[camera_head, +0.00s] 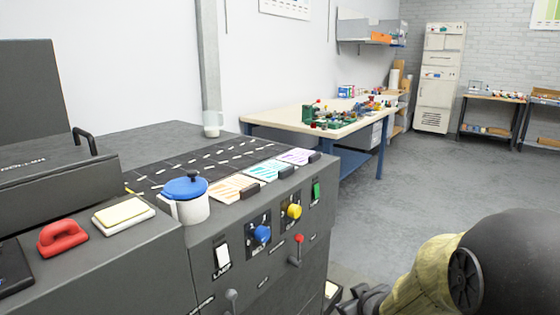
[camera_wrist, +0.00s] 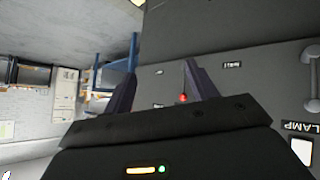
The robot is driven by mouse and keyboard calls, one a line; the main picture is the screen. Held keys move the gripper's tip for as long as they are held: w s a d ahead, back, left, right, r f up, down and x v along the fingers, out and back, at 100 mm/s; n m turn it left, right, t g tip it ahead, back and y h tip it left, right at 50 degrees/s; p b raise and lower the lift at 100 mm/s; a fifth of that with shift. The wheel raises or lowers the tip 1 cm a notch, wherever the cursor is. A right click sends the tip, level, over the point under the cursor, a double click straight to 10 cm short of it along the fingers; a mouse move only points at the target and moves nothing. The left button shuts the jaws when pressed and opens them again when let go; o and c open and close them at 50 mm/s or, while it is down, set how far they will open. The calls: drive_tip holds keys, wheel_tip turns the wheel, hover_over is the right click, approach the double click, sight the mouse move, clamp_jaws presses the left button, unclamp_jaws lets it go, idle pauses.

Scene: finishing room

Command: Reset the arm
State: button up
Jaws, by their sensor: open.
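My gripper (camera_wrist: 160,75) shows in the wrist view with its two dark fingers spread apart and nothing between them that it holds. Beyond the fingers is the dark front of a machine, with a lever with a red knob (camera_wrist: 183,97) seen between them, apart from the gripper. In the head view my arm reaches in at the lower right, beside the machine (camera_head: 300,280), whose front carries the same red-knobbed lever (camera_head: 299,239). The fingers cannot be made out clearly in the head view.
On the machine top are a white pot with a blue lid (camera_head: 187,199), a red handled block (camera_head: 62,237), a yellow-topped pad (camera_head: 124,214) and coloured cards (camera_head: 233,188). A workbench (camera_head: 288,119) with small parts stands behind. Grey floor (camera_head: 440,180) is clear at right.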

drive_tip(key=s+a+f+m+g+h, duration=0.1)
drive_tip(key=s+f+m+g, duration=0.2)
drive_tip(key=s, duration=0.4)
drive_tip(key=s+a+f+m+g, duration=0.15)
drive_tip(key=s+g, duration=0.25)
drive_tip(key=s, duration=0.4)
drive_tip(key=w+p+v, duration=0.3)
drive_tip(key=p+v, duration=1.2)
drive_tip(key=w+r+p+v, duration=0.1)
drive_tip(key=w+p+v, duration=0.3)
drive_tip(key=p+v, duration=1.1)
drive_tip(key=shift+d+r+p, duration=0.15)
drive_tip(key=shift+r+p, duration=0.15)
drive_tip(key=shift+r, duration=0.25)
drive_tip(key=shift+w+m, duration=0.1)
drive_tip(key=shift+m, duration=0.15)
